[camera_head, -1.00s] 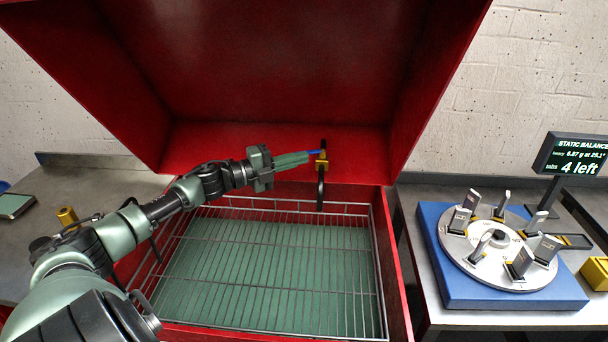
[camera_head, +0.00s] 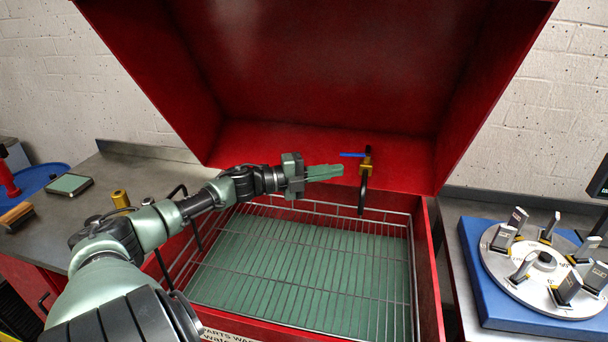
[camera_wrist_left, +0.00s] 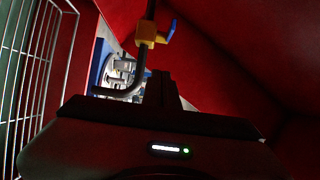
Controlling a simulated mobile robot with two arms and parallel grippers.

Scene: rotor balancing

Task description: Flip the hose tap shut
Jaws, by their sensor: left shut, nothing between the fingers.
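The hose tap has a brass body (camera_head: 366,163) on a dark pipe at the back wall of the red parts washer, with a dark spout curving down. Its blue lever (camera_head: 352,155) sticks out sideways to the left, across the pipe's line. In the wrist view the brass body (camera_wrist_left: 148,34) and blue lever (camera_wrist_left: 170,31) show beyond the fingers. My left gripper (camera_head: 342,170) is shut and empty, its tips just left of the brass body and slightly below the lever. I see no clear contact. My right gripper is not in view.
A wire basket (camera_head: 411,260) sits in the washer below my left arm, under the raised red hood (camera_head: 330,60). A blue balancing stand (camera_head: 480,285) with a rotor disc is at right. The left bench (camera_head: 130,175) holds a brass cylinder (camera_head: 120,199) and a flat green-topped box (camera_head: 69,184).

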